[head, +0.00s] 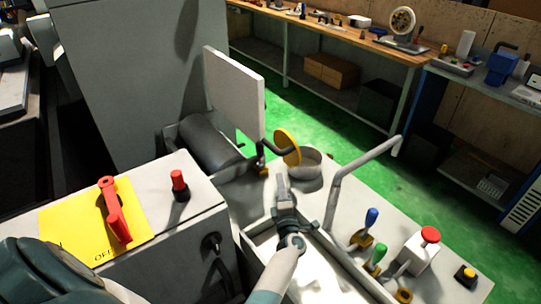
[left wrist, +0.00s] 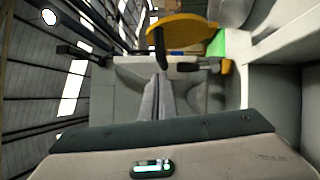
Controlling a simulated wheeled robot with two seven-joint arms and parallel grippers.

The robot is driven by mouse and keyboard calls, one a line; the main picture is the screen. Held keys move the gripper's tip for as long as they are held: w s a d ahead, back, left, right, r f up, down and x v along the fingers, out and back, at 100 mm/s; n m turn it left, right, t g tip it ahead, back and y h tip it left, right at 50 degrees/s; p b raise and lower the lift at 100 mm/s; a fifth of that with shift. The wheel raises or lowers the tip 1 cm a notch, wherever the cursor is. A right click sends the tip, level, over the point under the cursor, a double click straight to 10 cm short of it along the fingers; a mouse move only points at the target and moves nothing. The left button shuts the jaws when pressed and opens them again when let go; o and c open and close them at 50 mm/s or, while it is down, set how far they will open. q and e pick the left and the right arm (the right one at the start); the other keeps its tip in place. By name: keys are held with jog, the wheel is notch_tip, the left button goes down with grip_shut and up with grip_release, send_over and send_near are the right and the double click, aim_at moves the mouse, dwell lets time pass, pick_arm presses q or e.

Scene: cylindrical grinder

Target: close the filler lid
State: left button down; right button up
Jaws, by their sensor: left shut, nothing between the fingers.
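The filler lid (head: 287,147) is a yellow disc, standing open and tilted up at the left side of the round grey filler neck (head: 306,168). In the left wrist view the yellow lid (left wrist: 182,30) shows at the top, beyond my fingertips. My left gripper (head: 281,178) is shut and empty, its fingers pointing away just in front of the neck and below the lid. It also shows in the left wrist view (left wrist: 157,82). I cannot tell whether the fingertips touch the neck. My right gripper is not in view.
A white upright panel (head: 234,95) stands left of the lid, above a dark cylinder (head: 210,143). A bent grey pipe (head: 345,175) rises to the right of my gripper. Levers with blue (head: 371,218) and green (head: 378,254) knobs and a red button (head: 430,234) stand at right.

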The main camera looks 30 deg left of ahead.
aim_at(280, 152)
pick_arm(q)
jog(key=a+n+g+y, duration=0.1)
jog(key=a+f+n+g+y, duration=0.1)
jog(key=n, duration=0.1)
jog(key=a+n+g+y, duration=0.1)
jog(key=n+g, duration=0.1)
jog(key=shift+s+a+f, duration=0.1)
jog(key=shift+s+f, duration=0.2)
jog(key=shift+f, duration=0.1)
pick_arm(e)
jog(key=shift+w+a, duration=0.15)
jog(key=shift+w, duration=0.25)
pick_arm(q)
jog(key=w+a+r+b, duration=0.2)
jog(key=w+a, duration=0.4)
jog(key=w, duration=0.3)
jog(key=shift+w+a+b, duration=0.2)
jog(key=shift+a+b, duration=0.1)
jog(key=shift+b, duration=0.4)
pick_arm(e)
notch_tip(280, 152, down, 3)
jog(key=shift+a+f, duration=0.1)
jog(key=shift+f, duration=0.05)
pick_arm(q)
jog(key=shift+r, duration=0.15)
